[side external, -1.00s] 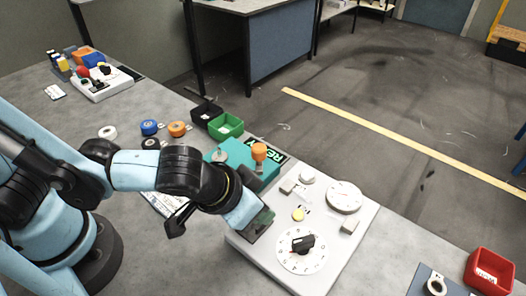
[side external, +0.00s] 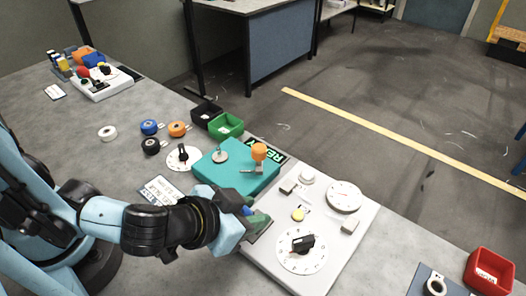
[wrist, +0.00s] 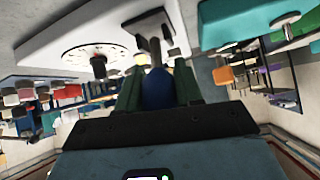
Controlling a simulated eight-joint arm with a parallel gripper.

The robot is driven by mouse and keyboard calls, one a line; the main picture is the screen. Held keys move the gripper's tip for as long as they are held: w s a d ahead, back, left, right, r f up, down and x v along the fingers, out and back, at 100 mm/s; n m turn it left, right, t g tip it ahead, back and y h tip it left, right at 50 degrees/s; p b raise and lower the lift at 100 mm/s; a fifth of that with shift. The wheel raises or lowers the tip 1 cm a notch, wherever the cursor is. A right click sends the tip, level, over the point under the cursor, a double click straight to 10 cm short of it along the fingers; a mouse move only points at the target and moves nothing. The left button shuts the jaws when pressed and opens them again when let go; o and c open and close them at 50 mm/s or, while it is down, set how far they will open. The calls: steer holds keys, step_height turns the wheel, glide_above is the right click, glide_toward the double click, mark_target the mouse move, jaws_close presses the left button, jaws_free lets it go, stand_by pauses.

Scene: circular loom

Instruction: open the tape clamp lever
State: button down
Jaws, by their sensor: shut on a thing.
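A blue handle (wrist: 157,90) with a metal shaft sits between my gripper's (wrist: 158,78) two green fingers in the wrist view. My gripper is shut on this handle, and the fingers hide its sides. The shaft runs up to the edge of the white panel (wrist: 190,20). In the side view my gripper (side external: 258,222) is low at the panel's left edge, and a little blue (side external: 247,210) shows beside it. I cannot tell the lever's exact angle.
The white panel (side external: 330,250) carries a dial with a black knob (side external: 302,244), a yellow button (side external: 298,215) and a round gauge (side external: 344,196). A teal block (side external: 215,170) with an orange knob (side external: 259,151) stands close behind my gripper. A red bin (side external: 490,270) is at right.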

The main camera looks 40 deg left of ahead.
steer(key=c, duration=0.8)
jaws_free()
steer(key=shift+w, duration=0.1)
